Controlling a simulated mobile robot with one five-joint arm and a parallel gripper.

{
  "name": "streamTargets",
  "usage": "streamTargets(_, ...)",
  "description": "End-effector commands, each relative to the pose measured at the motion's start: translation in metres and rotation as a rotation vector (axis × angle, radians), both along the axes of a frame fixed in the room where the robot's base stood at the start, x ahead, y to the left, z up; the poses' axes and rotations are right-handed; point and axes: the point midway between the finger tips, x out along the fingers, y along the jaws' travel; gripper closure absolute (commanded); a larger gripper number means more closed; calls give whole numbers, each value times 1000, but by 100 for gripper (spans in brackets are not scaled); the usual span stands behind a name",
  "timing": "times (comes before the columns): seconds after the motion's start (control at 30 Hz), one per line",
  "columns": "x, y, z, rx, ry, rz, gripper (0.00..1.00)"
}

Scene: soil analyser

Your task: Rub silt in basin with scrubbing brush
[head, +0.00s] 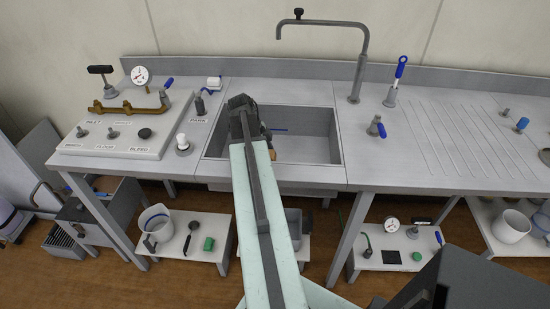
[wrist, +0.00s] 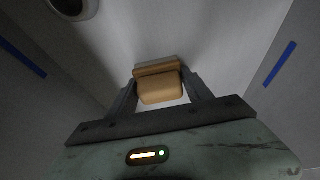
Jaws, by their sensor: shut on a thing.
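The basin (head: 315,150) is a grey rectangular sink set into the counter, left of centre in the head view. My gripper (wrist: 160,82) is down inside it and shut on a tan block, which looks like the scrubbing brush (wrist: 160,88). A small tan part of the brush also shows in the head view, beside my arm. The brush is close to the basin floor (wrist: 215,40); I cannot tell whether it touches. No silt can be made out clearly. My arm hides the left part of the basin.
A round drain (wrist: 72,8) lies at the upper left in the wrist view. Blue lines mark the basin walls. A tap (head: 355,80) arches behind the basin. A valve panel (head: 120,145) stands left; the ribbed drainboard (head: 460,140) on the right is mostly clear.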

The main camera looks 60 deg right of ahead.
Motion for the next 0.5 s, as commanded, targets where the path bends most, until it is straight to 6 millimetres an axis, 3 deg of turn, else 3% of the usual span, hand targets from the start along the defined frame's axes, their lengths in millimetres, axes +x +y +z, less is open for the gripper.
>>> streamTargets(0.27, -4, -1, -3, 0, 1, -2, 74)
streamTargets(0.5, -24, -11, -2, -1, 2, -3, 74)
